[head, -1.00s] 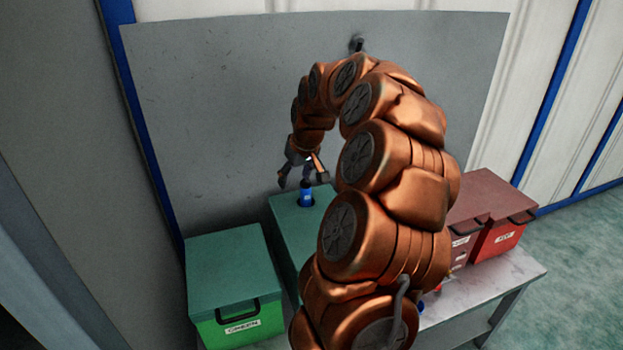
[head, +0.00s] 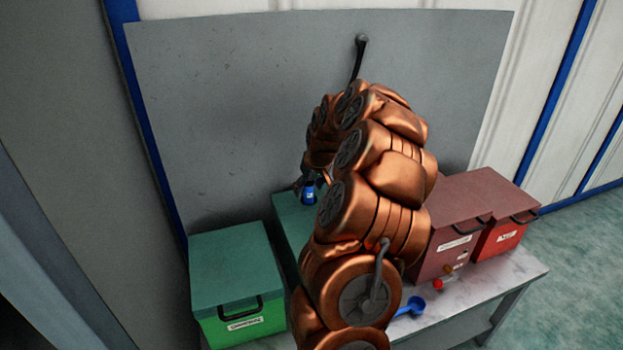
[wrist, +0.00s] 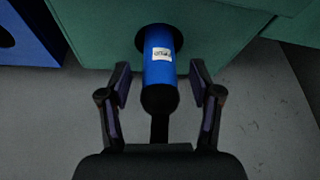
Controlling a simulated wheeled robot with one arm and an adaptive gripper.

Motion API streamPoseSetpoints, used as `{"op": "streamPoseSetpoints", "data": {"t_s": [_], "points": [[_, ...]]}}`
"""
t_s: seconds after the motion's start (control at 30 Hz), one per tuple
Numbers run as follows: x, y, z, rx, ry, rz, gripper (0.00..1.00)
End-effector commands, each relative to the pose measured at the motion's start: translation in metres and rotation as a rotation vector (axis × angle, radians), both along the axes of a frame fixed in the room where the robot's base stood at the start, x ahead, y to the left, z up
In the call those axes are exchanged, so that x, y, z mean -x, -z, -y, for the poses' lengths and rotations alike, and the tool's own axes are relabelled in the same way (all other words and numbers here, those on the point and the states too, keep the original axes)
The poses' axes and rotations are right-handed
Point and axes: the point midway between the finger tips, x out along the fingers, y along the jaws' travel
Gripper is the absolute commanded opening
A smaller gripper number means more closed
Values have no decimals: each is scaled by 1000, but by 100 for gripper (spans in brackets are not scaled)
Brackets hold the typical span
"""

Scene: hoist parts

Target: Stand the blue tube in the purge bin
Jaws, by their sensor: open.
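The blue tube (head: 309,194) stands in a round hole in the top of a green box (head: 288,215). In the wrist view the tube (wrist: 159,70) has a white label and a dark end pointing toward my gripper. My gripper (wrist: 160,75) is open, with one finger on each side of the tube and a gap on both sides. In the head view my gripper is mostly hidden behind my arm, close to the tube. I cannot read the labels well enough to tell which container is the purge bin.
A green lidded bin (head: 238,285) stands at the left; a maroon bin (head: 448,245) and a red bin (head: 505,237) stand at the right. A blue scoop (head: 411,306) and a small red item (head: 438,284) lie on the pale bench (head: 480,294). A grey panel (head: 230,110) rises behind.

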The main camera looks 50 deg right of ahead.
Motion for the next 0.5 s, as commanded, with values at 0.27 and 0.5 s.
{"op": "streamPoseSetpoints", "data": {"t_s": [0.27,0.5], "points": [[-2,5,1,2,0,3,64],[-2,5,1,1,0,2,45]]}}
